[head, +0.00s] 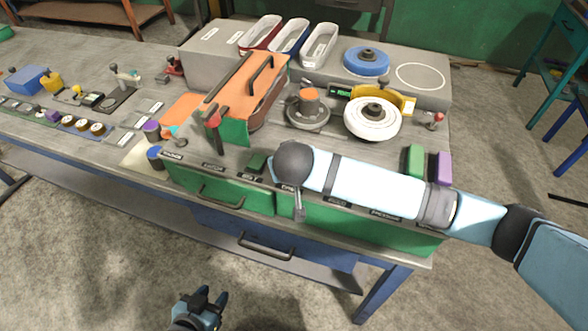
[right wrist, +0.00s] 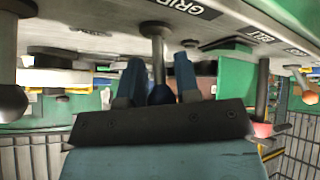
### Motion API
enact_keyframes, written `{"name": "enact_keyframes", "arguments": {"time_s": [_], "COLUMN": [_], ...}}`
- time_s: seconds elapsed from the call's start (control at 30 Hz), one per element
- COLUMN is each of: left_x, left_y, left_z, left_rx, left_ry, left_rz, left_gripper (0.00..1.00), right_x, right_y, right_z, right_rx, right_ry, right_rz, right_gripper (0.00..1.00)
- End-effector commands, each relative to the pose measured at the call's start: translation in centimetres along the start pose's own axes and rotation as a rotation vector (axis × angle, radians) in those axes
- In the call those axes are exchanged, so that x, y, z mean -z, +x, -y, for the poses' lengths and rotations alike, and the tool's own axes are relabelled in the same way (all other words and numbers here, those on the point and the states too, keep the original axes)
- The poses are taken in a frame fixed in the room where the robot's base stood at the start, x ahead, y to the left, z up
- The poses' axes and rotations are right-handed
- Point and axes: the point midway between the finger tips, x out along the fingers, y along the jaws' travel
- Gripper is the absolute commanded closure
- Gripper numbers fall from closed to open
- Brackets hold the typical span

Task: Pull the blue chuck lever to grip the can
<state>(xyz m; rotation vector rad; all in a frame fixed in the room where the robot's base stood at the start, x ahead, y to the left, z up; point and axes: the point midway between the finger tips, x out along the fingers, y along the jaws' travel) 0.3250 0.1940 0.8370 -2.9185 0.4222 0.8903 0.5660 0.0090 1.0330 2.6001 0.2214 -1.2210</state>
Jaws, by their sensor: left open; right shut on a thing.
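My right gripper is shut on the knob. A can with an orange top (head: 310,96) stands upright in the round grey chuck (head: 307,115) on the bench. I cannot tell whether the chuck jaws touch it. My left gripper (head: 208,297) is open and empty, low in front of the bench.
A red-knobbed lever (head: 213,118) stands left of my right wrist. An orange-topped cover (head: 254,85) and a white wheel (head: 372,118) flank the chuck. Green (head: 415,160) and purple (head: 444,168) blocks stand near the right edge. The floor around my left gripper is clear.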

Motion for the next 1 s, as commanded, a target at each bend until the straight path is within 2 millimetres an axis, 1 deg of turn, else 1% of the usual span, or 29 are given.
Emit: {"name": "enact_keyframes", "arguments": {"time_s": [0.03, 0.2, 0.4, 0.93, 0.97, 1.0], "left_x": [0.09, 0.30, 0.35, 0.34, 0.34, 0.34], "left_y": [0.04, 0.24, 0.28, 0.18, 0.18, 0.18], "left_z": [0.03, 0.12, 0.15, 0.14, 0.14, 0.13], "left_rx": [0.000, 0.001, 0.002, 0.002, 0.002, 0.002], "left_ry": [0.001, 0.002, 0.002, 0.001, 0.001, 0.001], "left_rz": [-0.001, -0.006, -0.008, -0.009, -0.009, -0.009], "left_gripper": [0.57, 0.57, 0.57, 0.57, 0.57, 0.57], "right_x": [-0.15, -0.48, -0.64, -0.67, -0.68, -0.68], "right_y": [-0.14, -0.19, -0.23, -0.24, -0.24, -0.23], "right_z": [0.29, 0.48, 0.57, 0.58, 0.58, 0.58], "right_rx": [-0.011, -0.056, -0.088, -0.100, -0.100, -0.100], "right_ry": [-0.007, -0.027, -0.039, -0.045, -0.045, -0.045], "right_rz": [-0.025, -0.099, -0.150, -0.169, -0.168, -0.168], "right_gripper": [1.00, 1.00, 1.00, 1.00, 0.66, 0.56]}}
